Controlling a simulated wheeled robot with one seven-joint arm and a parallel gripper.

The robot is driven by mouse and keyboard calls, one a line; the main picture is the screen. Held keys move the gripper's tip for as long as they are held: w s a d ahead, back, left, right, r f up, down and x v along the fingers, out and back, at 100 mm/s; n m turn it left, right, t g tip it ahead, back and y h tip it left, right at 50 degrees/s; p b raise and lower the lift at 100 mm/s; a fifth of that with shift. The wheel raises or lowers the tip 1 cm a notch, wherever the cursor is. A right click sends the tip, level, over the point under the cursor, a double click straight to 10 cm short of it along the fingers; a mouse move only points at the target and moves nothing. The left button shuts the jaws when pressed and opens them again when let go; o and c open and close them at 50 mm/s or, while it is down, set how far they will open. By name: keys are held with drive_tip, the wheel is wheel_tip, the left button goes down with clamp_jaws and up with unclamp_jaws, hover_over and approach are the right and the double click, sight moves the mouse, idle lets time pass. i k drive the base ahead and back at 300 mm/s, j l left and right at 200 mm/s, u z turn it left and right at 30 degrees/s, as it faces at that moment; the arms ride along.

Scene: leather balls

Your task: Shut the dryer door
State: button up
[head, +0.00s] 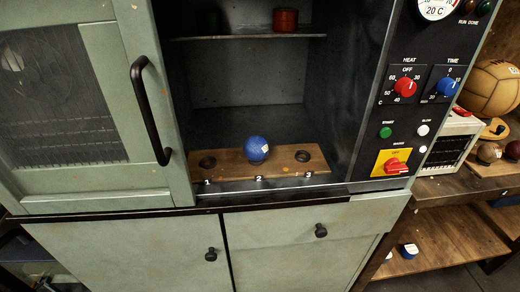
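The dryer (365,120) is a dark metal cabinet with an open chamber in the middle of the head view. Its door (95,185) is pale green with a mesh window and stands to the left, leaving the chamber uncovered. A black curved handle (149,112) runs down the door's right side. Inside, a blue ball (257,149) sits at the middle spot of a wooden board (228,170) with numbered places; the holes on either side are empty. My gripper is not in view.
The control panel (412,110) with red and blue knobs is right of the chamber. A lower cabinet (130,255) with black knobs is below. A wooden bench (450,187) at right holds several balls. A red container (285,19) stands on the chamber's upper shelf.

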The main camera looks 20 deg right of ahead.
sight(135, 18)
drive_tip(key=i+j+u, duration=0.2)
drive_tip(key=j, duration=0.2)
drive_tip(key=j+u, duration=0.2)
drive_tip(key=j, duration=0.15)
drive_tip(key=i+j+u, duration=0.2)
drive_tip(key=j, duration=0.15)
